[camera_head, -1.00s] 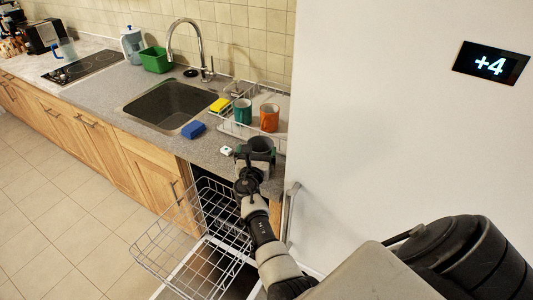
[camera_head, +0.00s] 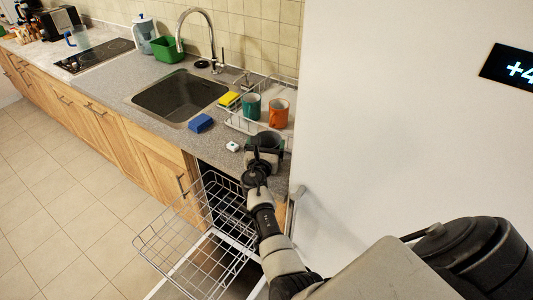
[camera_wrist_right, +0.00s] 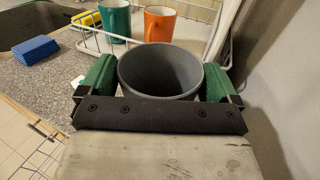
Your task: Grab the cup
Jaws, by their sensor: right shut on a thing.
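A dark grey cup (camera_wrist_right: 160,72) sits between the green-padded fingers of my right gripper (camera_wrist_right: 158,85) in the right wrist view. The fingers are shut on the cup's two sides, and its open rim faces up. In the head view the same grey cup (camera_head: 269,140) shows in my right gripper (camera_head: 266,153), at the counter's front edge, in front of the dish rack. I cannot tell whether its base touches the counter. A teal mug (camera_head: 251,106) and an orange mug (camera_head: 278,113) stand in the rack. My left gripper is not in view.
The wire dish rack (camera_head: 236,123) is just behind the cup. A blue sponge (camera_head: 200,123), a yellow sponge (camera_head: 228,99) and a small white item (camera_head: 232,146) lie near the sink (camera_head: 180,95). The dishwasher's wire basket (camera_head: 190,245) is pulled out below. A white wall (camera_head: 390,110) bounds the right.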

